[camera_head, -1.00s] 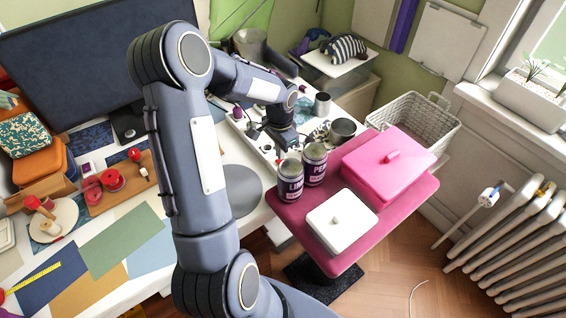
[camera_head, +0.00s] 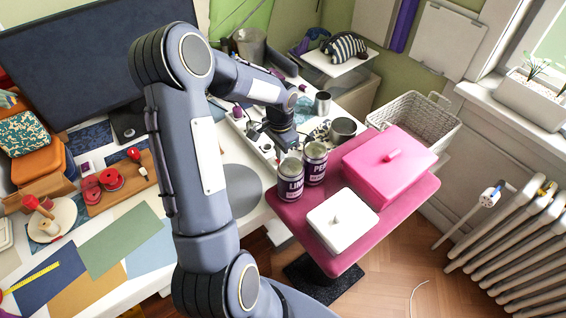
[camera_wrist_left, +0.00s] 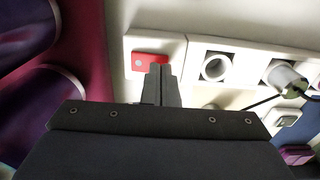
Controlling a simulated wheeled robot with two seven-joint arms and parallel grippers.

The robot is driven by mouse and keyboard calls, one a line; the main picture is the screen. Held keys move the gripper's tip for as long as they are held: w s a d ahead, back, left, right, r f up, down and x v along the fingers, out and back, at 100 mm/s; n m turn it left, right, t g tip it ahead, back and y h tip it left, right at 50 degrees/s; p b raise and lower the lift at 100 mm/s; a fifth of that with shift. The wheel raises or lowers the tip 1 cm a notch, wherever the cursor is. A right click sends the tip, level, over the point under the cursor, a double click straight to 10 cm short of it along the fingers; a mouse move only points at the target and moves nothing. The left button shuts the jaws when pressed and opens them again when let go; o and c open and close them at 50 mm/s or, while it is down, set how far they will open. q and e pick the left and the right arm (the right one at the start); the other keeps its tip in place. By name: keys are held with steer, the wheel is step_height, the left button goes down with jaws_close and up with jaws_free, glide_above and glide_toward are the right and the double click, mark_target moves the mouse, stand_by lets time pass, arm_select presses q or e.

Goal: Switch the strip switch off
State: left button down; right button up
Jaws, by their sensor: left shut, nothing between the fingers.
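The white power strip (camera_head: 262,144) lies along the right part of the white desk, partly hidden behind my left arm in the head view. Its red switch (camera_wrist_left: 149,62) shows in the left wrist view at the end of the strip (camera_wrist_left: 178,48), beside round sockets. My left gripper (camera_wrist_left: 160,68) is shut and empty, and its fingertips overlap the right lower part of the red switch in that view. I cannot tell whether they touch it. In the head view the left gripper (camera_head: 288,146) is over the strip, its tips hidden behind the tins.
Two labelled tins (camera_head: 303,170), a pink box (camera_head: 388,168) and a white lidded box (camera_head: 341,220) stand close by on a pink surface (camera_head: 290,212). A plug with a dark cable (camera_wrist_left: 283,78) sits in the strip. Metal cups (camera_head: 342,130) stand behind.

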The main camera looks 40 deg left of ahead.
arm_select(q)
steer(key=shift+f+b, duration=0.35)
steer(key=shift+f, duration=0.15)
steer(key=shift+r, duration=0.1)
steer(key=shift+r+p, duration=2.6)
steer(key=shift+r, duration=0.85)
